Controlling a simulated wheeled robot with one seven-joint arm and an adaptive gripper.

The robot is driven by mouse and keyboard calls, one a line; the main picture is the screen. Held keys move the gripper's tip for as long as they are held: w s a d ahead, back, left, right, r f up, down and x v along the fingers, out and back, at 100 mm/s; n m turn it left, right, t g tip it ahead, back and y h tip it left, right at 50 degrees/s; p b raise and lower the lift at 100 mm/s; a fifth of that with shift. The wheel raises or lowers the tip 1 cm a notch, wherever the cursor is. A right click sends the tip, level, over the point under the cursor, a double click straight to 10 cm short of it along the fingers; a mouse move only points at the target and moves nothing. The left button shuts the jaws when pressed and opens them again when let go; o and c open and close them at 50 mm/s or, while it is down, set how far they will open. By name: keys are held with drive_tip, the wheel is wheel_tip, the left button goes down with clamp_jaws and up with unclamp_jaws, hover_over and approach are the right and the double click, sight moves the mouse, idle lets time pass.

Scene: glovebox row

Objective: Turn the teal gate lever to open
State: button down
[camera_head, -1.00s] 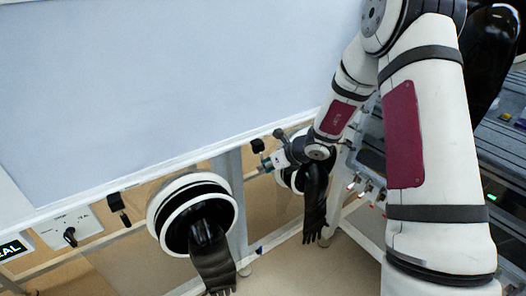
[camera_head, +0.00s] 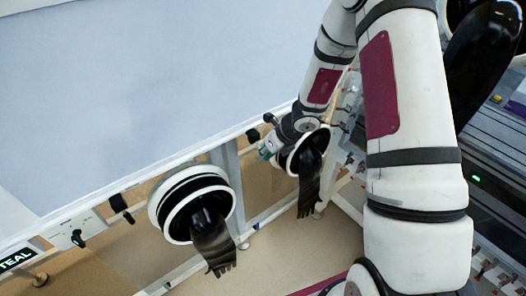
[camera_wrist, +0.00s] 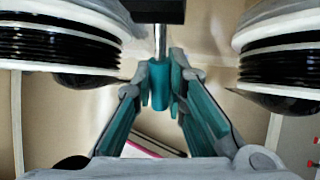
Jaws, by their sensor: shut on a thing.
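The teal gate lever (camera_wrist: 160,85) shows in the wrist view as a teal cylindrical grip on a thin metal rod, which runs up to a black block (camera_wrist: 155,10). My gripper (camera_wrist: 162,100) has its two teal-and-grey fingers on either side of the grip, shut on it. In the head view my gripper (camera_head: 267,150) is at the front of the glovebox row, just left of the right glove port. The lever is mostly hidden there by my gripper, so its angle is hard to tell.
Two round glove ports flank my gripper; the left one (camera_head: 192,205) and the right one (camera_head: 303,153) have black gloves hanging down. A sign reading TEAL (camera_head: 16,259) and a white panel with a black knob (camera_head: 77,238) are at lower left. The floor (camera_head: 290,250) in front looks clear.

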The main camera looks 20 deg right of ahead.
drive_tip(key=c, duration=1.6)
unclamp_jaws()
drive_tip(key=v, duration=1.2)
